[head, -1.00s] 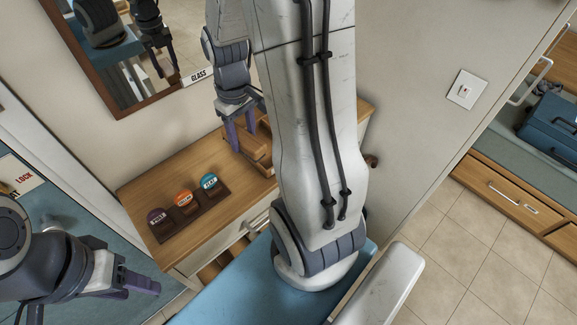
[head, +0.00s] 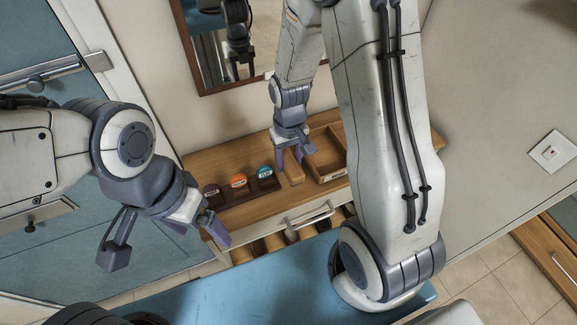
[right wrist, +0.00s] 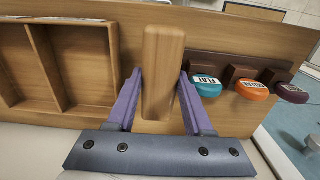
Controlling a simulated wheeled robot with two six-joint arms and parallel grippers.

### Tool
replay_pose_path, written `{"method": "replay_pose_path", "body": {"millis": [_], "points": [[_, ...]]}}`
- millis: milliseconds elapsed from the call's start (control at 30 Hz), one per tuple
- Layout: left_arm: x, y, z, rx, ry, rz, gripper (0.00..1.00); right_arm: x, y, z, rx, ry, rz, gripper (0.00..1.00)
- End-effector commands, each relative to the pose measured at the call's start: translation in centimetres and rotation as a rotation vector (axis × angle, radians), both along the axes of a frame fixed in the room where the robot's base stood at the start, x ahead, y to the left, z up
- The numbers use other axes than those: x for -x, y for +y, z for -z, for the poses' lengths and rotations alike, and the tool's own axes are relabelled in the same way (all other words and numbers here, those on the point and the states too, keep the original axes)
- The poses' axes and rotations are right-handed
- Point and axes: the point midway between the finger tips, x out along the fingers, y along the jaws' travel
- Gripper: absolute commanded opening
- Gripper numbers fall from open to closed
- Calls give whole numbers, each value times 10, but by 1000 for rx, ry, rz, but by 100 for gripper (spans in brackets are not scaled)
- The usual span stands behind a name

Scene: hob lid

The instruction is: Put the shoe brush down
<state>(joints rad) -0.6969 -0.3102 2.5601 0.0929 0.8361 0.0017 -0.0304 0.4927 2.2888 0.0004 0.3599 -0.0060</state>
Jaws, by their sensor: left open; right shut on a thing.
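The shoe brush (head: 293,172) shows as a plain wooden block in my right gripper (head: 291,158), over the wooden cabinet top (head: 225,160). In the right wrist view the brush (right wrist: 163,70) lies between the two purple fingers of my right gripper (right wrist: 161,82), which is shut on it. I cannot tell whether the brush touches the top. It is between the compartment tray and the row of tins. My left gripper (head: 200,228) is open and empty, in front of the cabinet's left end.
A wooden tray (right wrist: 35,60) with compartments is beside the brush. A dark holder (head: 240,195) carries purple, orange and teal tins. A mirror (head: 258,45) hangs behind. An open-fronted space with rolled or rounded things is below the drawer handle (head: 308,216).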

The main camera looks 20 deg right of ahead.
Motion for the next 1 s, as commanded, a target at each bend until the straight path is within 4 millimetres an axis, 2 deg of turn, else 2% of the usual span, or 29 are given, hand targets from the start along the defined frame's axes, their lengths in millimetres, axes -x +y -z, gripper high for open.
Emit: {"method": "replay_pose_path", "body": {"millis": [300, 733, 767, 800, 1000], "points": [[0, 0, -12, 0, 0, 2, 88, 1, 0, 36, 0, 4, 1, 0], [0, 0, -7, 0, 0, 2, 88, 0, -1, 44, 0, 1, 2, 0], [0, 0, -8, 0, 0, 2, 88, 0, -1, 44, 0, 1, 2, 55], [0, 0, -9, 0, 0, 2, 88, 0, -1, 43, 0, 0, 2, 64], [0, 0, -9, 0, 0, 2, 88, 0, -1, 43, 0, 0, 2, 64]]}}
